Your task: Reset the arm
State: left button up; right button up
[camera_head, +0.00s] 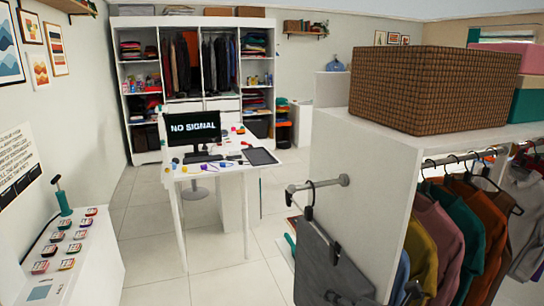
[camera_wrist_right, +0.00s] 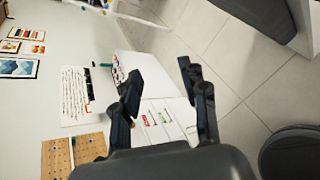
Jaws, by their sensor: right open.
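My right gripper (camera_wrist_right: 160,82) is in the right wrist view, its two dark fingers apart with nothing between them. Behind the fingers, at a distance, are the floor and a white counter (camera_wrist_right: 148,75). The wrist picture is tilted on its side. In the head view, an open wardrobe (camera_head: 385,165) at the right holds several colourful garments (camera_head: 435,235) on hangers. Grey trousers (camera_head: 325,265) hang from a hanger (camera_head: 311,195) on a short rod (camera_head: 330,183) on its side panel.
A white desk (camera_head: 215,178) with a monitor (camera_head: 195,128) stands mid-room. A shelving wardrobe (camera_head: 127,110) is at the back. A white counter (camera_head: 95,262) with several small items is at lower left. A woven box (camera_head: 430,85) sits on the wardrobe top. Tiled floor (camera_head: 160,260) is clear between.

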jog(key=s+d+f+m+g+h, duration=0.2)
jog(key=s+d+f+m+g, duration=0.2)
jog(key=s+f+m, duration=0.85)
jog(key=s+d+f+m+g+h, duration=0.2)
jog(key=s+d+f+m+g, duration=0.15)
jog(key=s+f+m, duration=0.9)
notch_tip(320, 180, down, 30)
jog(key=s+m+g+b, duration=0.2)
jog(key=m+b, duration=0.1)
jog(key=b, duration=0.5)
pick_arm(q)
notch_tip(320, 180, down, 14)
jog(key=b, duration=0.5)
jog(key=shift+s+r, duration=0.2)
pick_arm(e)
jog(key=s+d+f, duration=0.1)
jog(key=s+f, duration=0.7)
jog(key=f, duration=0.3)
jog(key=s+d+f, duration=0.1)
jog(key=s+f, duration=0.7)
jog(key=f, duration=0.3)
jog(key=shift+d+g, duration=0.2)
jog(key=shift+g, duration=0.15)
